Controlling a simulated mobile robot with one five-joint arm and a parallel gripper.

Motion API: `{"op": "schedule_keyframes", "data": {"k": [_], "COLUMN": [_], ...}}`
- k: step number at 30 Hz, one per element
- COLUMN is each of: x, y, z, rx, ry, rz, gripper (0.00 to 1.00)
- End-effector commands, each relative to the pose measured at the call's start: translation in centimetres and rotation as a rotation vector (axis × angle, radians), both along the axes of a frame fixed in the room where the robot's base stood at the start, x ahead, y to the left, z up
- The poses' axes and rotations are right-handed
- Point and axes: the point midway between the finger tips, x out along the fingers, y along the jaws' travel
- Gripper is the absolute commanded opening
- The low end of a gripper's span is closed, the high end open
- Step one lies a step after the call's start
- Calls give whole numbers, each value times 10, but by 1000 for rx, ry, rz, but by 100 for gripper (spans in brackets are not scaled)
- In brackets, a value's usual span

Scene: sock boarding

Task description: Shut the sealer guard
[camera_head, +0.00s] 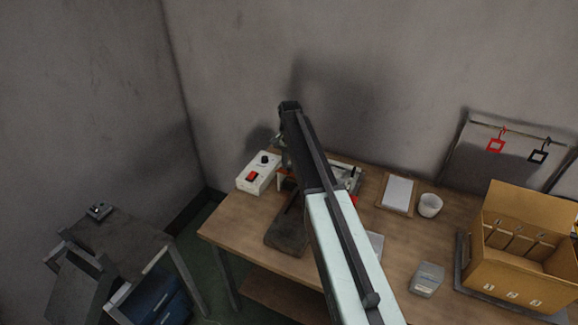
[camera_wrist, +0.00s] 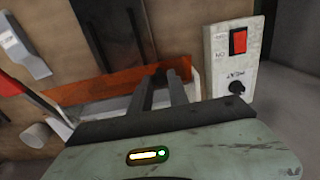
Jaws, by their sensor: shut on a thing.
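The sealer guard (camera_wrist: 95,87) is an orange-red strip across the middle of the wrist view. My gripper (camera_wrist: 165,78) has its two dark fingers close together at the right part of this strip, shut on it. Exactly how the fingertips grip its edge is hard to see. The sealer (camera_head: 346,172) stands at the back of the table in the head view, mostly hidden behind my arm. My gripper is largely hidden there too. I cannot tell the guard's angle.
A white control box (camera_head: 258,172) with a red switch stands left of the sealer; it also shows in the wrist view (camera_wrist: 232,55). The wall is close behind.

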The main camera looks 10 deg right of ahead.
Motion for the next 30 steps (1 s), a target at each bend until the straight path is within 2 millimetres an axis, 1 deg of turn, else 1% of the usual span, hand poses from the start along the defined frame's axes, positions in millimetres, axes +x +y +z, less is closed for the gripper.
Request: {"op": "schedule_keyframes", "data": {"k": [5, 11, 21, 30], "x": [-3, -9, -23, -29], "y": [2, 5, 14, 20], "z": [-2, -7, -27, -47], "rx": [-13, -67, -239, -407], "ry": [-18, -88, -325, -556], "rz": [0, 2, 3, 3], "gripper": [0, 0, 0, 0]}}
